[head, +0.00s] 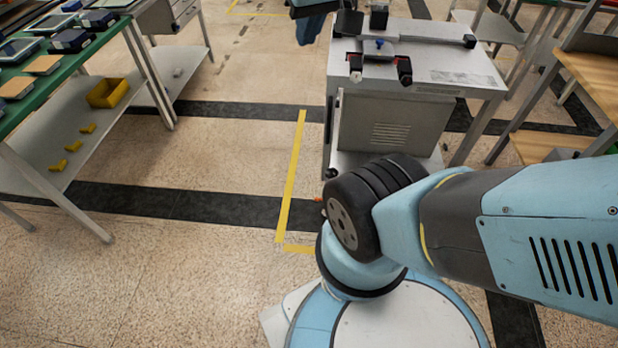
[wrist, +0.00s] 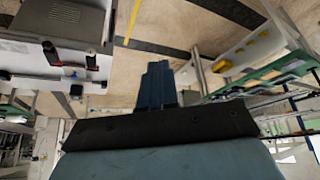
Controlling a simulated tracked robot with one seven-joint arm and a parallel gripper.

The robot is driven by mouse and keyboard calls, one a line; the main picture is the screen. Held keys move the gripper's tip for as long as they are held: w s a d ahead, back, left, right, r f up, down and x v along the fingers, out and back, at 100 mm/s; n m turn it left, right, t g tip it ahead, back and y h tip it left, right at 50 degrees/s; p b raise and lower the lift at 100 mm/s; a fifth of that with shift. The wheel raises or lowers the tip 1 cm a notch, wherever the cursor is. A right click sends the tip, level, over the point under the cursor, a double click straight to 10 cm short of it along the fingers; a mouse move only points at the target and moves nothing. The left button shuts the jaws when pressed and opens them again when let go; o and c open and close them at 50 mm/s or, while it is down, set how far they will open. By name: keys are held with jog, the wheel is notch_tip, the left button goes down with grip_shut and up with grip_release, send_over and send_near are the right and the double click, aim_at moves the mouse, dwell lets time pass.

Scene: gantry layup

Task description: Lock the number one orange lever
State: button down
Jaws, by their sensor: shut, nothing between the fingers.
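A small orange piece (head: 318,199) shows low down near a dark wheel-like part (head: 330,173) at the front left foot of the grey bench (head: 462,84). It looks like a lever, but its position and any number are too small to read, and my arm hides the area beside it. My gripper (head: 309,30) is at the top of the head view, left of the bench top and well away from the orange piece. In the wrist view its blue fingers (wrist: 156,84) are together with nothing between them. I see no orange lever in the wrist view.
A fixture (head: 378,50) with a blue knob and black, red-marked ends sits on the bench. Left is a green-topped table (head: 75,52) with a yellow bin (head: 107,93) on its shelf. Yellow tape (head: 291,175) marks open floor between. A wood-topped table (head: 590,75) stands right.

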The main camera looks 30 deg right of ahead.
jog(key=w+d+f+m+g, duration=0.15)
jog(key=w+f, duration=0.25)
jog(key=w, duration=0.6)
jog(key=w+d+f+t, duration=0.1)
jog(key=w+d+f, duration=0.25)
jog(key=w, duration=0.55)
jog(key=w+d+f+m+g, duration=0.1)
jog(key=w+d+f, duration=0.2)
jog(key=w+f, duration=0.6)
jog(key=w+d+f+m, duration=0.1)
jog(key=w+d+f, duration=0.3)
jog(key=f, duration=0.8)
jog(key=w+d+f+m+g+h, duration=0.1)
jog(key=d+f, duration=0.1)
jog(key=f, duration=1)
jog(key=w+d+f+m, duration=0.1)
jog(key=d+f, duration=0.1)
jog(key=f, duration=1.1)
jog(key=s+d+f, duration=0.1)
jog(key=s+f, duration=0.4)
jog(key=f, duration=0.6)
jog(key=s+d+f+m, duration=0.1)
jog(key=s+f, duration=0.4)
jog(key=f, duration=0.6)
jog(key=shift+f+g+h, duration=0.3)
jog(key=shift+f+g, duration=0.05)
jog(key=shift+g, duration=0.1)
jog(key=shift+d+f, duration=0.1)
jog(key=shift+f, duration=0.05)
